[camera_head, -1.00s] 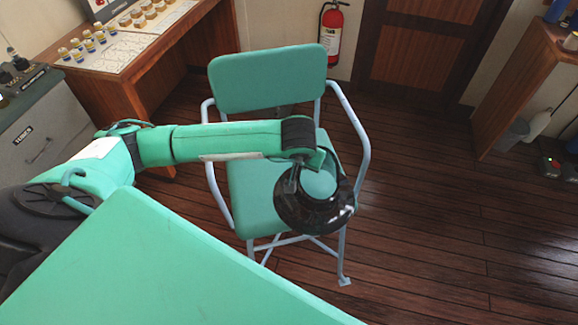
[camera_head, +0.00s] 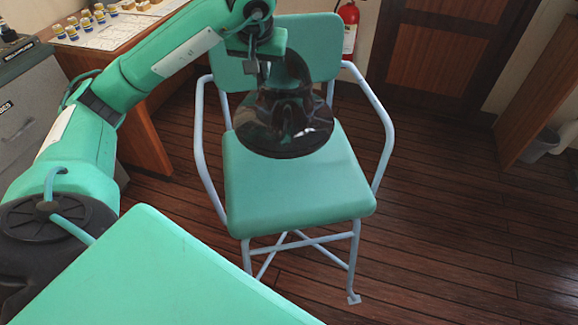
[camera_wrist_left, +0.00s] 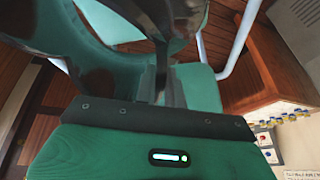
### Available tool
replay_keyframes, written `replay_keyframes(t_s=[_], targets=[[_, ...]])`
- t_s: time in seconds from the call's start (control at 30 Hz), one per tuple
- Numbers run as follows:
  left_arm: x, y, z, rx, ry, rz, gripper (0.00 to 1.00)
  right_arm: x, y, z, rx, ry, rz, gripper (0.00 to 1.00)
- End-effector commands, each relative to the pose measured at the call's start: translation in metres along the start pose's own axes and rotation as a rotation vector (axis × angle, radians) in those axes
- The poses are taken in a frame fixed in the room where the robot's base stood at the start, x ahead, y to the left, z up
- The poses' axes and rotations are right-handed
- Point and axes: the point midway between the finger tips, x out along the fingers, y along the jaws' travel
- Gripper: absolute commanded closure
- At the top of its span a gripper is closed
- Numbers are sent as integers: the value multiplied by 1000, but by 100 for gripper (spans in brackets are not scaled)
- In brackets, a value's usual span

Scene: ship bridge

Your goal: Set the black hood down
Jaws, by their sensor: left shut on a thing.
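The black hood (camera_head: 284,128) is a glossy, dark, flared piece with a narrower neck above a wide round rim. My left gripper (camera_head: 262,72) is shut on the hood near its upper left part. The hood is in front of the backrest and over the rear of the green seat (camera_head: 300,190) of the chair. I cannot tell whether its rim touches the seat. In the left wrist view the hood (camera_wrist_left: 120,35) fills the upper middle, close to the gripper (camera_wrist_left: 160,85). My right gripper is not in view.
The chair has pale blue tubular armrests (camera_head: 375,125) on both sides. A wooden desk (camera_head: 140,130) with small jars stands at the left. A fire extinguisher (camera_head: 348,25) hangs behind the chair.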

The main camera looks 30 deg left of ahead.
Motion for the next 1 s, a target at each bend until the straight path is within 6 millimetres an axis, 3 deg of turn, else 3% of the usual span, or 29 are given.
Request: replay_keyframes(t_s=[0.17, 0.7, 1.0], targets=[[21, 0, 9, -1, -3, -1, 100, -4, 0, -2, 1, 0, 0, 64], [122, 9, 52, -1, -4, 0, 100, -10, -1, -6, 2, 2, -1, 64], [147, 10, 62, -2, 1, 0, 100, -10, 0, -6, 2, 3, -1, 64]])
